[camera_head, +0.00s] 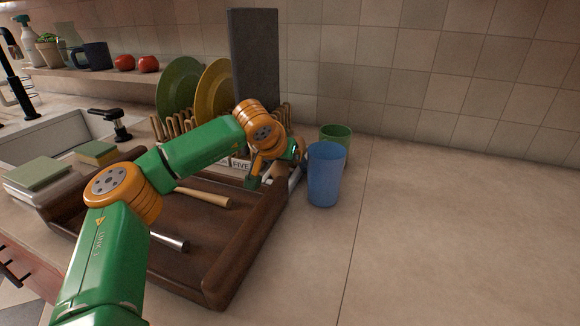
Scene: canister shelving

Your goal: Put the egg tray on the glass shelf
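I see no egg tray and no glass shelf that I can make out in the head view. My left arm comes in from the lower left, over a dark wooden tray (228,272). My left gripper (271,180) points down near the tray's far right corner, just left of a blue cup (326,176). The gripper is small and partly hidden by its wrist, so I cannot tell its opening or whether it touches anything. My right gripper is not in view.
A green cup (337,133) stands behind the blue one. A dish rack holds a green plate (179,88) and a yellow plate (213,88); a tall dark board (254,55) stands behind. A sink (45,140) is at left. The counter at right (460,230) is clear.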

